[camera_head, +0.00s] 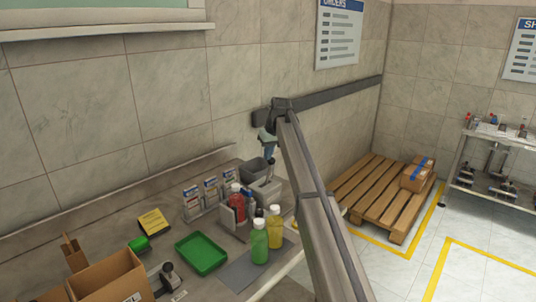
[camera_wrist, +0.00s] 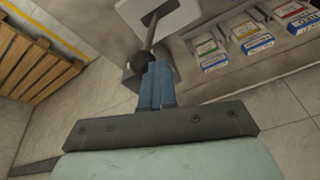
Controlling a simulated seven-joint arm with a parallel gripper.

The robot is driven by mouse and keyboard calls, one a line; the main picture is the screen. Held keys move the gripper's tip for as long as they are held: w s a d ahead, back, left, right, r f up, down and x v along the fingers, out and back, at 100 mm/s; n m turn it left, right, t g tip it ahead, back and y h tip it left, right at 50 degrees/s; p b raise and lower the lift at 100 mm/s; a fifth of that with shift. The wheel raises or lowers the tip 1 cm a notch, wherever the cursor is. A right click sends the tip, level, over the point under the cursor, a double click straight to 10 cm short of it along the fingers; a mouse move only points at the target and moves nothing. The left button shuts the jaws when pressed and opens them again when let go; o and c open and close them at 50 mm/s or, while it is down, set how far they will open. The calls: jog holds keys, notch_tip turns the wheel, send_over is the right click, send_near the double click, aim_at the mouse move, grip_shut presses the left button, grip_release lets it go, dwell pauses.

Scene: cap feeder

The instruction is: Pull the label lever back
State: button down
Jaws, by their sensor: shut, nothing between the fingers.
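In the head view my gripper (camera_head: 268,152) points down over the grey lever unit (camera_head: 268,188) at the back of the bench. The lever is small there and close under the fingers.
Label packs (camera_head: 210,188) stand in holders left of the unit. A red bottle (camera_head: 236,205), a green bottle (camera_head: 260,243) and a yellow bottle (camera_head: 275,228) stand in front. A green tray (camera_head: 201,253) and cardboard box (camera_head: 110,280) are further left. A wooden pallet (camera_head: 375,195) lies right.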

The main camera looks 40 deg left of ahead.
jog(key=shift+w, duration=0.35)
jog(key=s+d+r, duration=0.2)
jog(key=s+r, duration=0.1)
jog(key=r, duration=0.8)
jog(key=shift+s+d+r, duration=0.2)
jog(key=shift+s+r, duration=0.1)
jog(key=shift+r, duration=0.1)
